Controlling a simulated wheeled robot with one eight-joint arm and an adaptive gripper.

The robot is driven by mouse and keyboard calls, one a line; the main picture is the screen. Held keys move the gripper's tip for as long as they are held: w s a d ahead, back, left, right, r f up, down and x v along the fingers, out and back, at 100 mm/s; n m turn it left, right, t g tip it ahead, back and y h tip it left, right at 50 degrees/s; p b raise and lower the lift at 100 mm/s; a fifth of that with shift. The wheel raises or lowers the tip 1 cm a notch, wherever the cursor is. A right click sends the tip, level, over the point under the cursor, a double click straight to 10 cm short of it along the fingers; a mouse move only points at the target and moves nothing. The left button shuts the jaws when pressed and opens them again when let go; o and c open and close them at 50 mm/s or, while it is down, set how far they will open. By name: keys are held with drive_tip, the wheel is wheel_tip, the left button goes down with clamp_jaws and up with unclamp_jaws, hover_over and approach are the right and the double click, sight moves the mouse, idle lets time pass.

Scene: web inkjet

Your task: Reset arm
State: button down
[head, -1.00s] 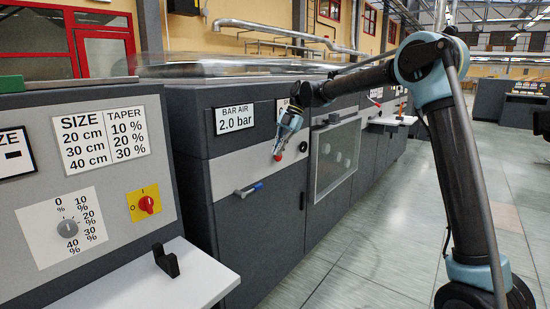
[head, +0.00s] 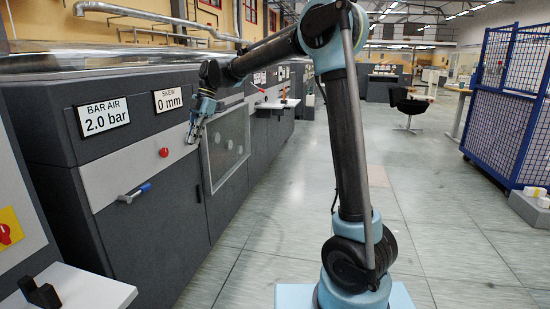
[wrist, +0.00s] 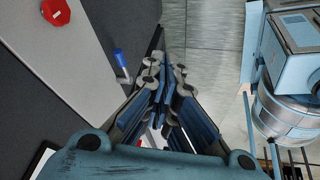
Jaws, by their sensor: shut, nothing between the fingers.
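My gripper (head: 192,139) hangs from my arm in front of the grey machine (head: 150,180), pointing down. It also shows in the wrist view (wrist: 165,65), where its fingers are together with nothing between them. In the head view it is close to the red button (head: 164,153), to the right of it. I cannot tell the exact gap to the machine's front. In the wrist view the red button (wrist: 55,12) is at the top left and the blue-handled lever (wrist: 120,60) lies left of the fingers.
The blue-handled lever (head: 136,193) sticks out of the machine front. A glazed panel (head: 228,147) is right of the gripper. A white shelf (head: 70,288) juts out at the lower left. The floor (head: 430,210) is open towards a blue mesh cage (head: 505,100) on the right.

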drive_tip(key=s+d+f+m+t, duration=0.15)
drive_tip(key=d+m, duration=0.35)
drive_tip(key=d, duration=0.5)
drive_tip(key=s+d+m+t+h, duration=0.1)
drive_tip(key=s+d+m, duration=0.25)
drive_tip(key=d, duration=0.65)
drive_tip(key=s+d+f+m+t, duration=0.1)
drive_tip(key=s+d+m, duration=0.1)
drive_tip(key=d+m, duration=0.6)
drive_tip(key=s+d+f+m+t+h, duration=0.1)
drive_tip(key=s+d+f+m, duration=0.5)
drive_tip(key=s+d+f, duration=0.3)
drive_tip(key=s+d+f+m+t+h, duration=0.1)
drive_tip(key=s+d+f+m, duration=0.6)
drive_tip(key=d, duration=0.6)
wheel_tip(320, 180, down, 2)
drive_tip(key=shift+s+d+f+h, duration=0.2)
drive_tip(key=shift+s+h, duration=0.1)
drive_tip(key=shift+s, duration=0.8)
